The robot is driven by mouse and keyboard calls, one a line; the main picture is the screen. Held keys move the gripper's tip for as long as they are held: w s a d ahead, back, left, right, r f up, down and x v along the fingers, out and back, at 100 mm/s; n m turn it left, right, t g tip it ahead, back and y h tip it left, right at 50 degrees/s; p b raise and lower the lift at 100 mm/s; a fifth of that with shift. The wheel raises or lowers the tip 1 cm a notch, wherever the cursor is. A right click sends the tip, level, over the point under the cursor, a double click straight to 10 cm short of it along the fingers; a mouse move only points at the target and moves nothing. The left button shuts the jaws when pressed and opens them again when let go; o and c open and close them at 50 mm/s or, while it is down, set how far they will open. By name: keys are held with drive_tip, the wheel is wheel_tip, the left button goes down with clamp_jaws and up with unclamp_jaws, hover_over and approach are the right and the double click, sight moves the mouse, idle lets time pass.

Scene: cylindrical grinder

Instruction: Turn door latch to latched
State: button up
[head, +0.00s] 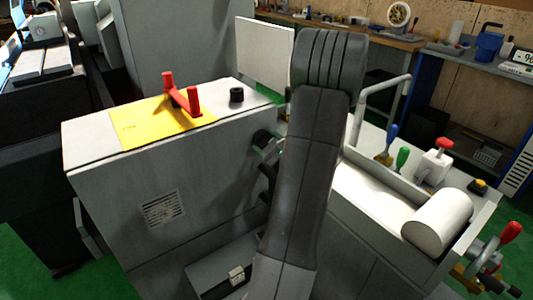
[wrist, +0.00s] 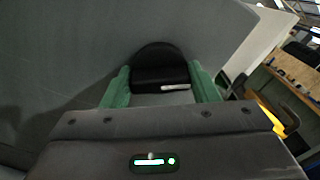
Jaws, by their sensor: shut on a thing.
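The door latch (wrist: 160,60) is a black rounded knob with a small white mark, set against a grey panel in the wrist view. My gripper (wrist: 162,84) has one green finger on each side of it and is shut on it. In the head view my gripper (head: 265,148) is at the right end of the grey housing, mostly hidden behind my dark arm. A black round part there looks like the latch, but only a little of it shows. I cannot read from the white mark whether it is latched.
The grey housing (head: 190,210) has a yellow plate (head: 150,125), a red lever (head: 182,95) and a black knob (head: 236,95) on top. To the right are a bent grey rail (head: 385,88), blue and green handles, and a white cylinder (head: 440,218). Workbenches stand behind.

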drive_tip(key=n+b, duration=0.2)
drive_tip(key=b, duration=0.2)
drive_tip(key=f+n+b, duration=0.1)
drive_tip(key=n+b, duration=0.1)
drive_tip(key=b, duration=0.2)
drive_tip(key=shift+n, duration=0.3)
drive_tip(key=n+b, duration=0.3)
drive_tip(key=b, duration=0.3)
drive_tip(key=shift+r, duration=0.1)
drive_tip(key=n+b, duration=0.3)
drive_tip(key=b, duration=0.2)
drive_tip(key=shift+r, duration=0.1)
drive_tip(key=shift+r+n+b, duration=0.2)
drive_tip(key=shift+n+b, duration=0.4)
drive_tip(key=shift+b, duration=0.35)
drive_tip(key=shift+r, duration=0.1)
drive_tip(key=o, duration=0.9)
drive_tip(key=p+v, duration=0.1)
drive_tip(key=v, duration=1.2)
drive_tip(key=shift+s+d+p, duration=0.2)
drive_tip(key=shift+s+p, duration=0.15)
drive_tip(key=shift+p, duration=0.05)
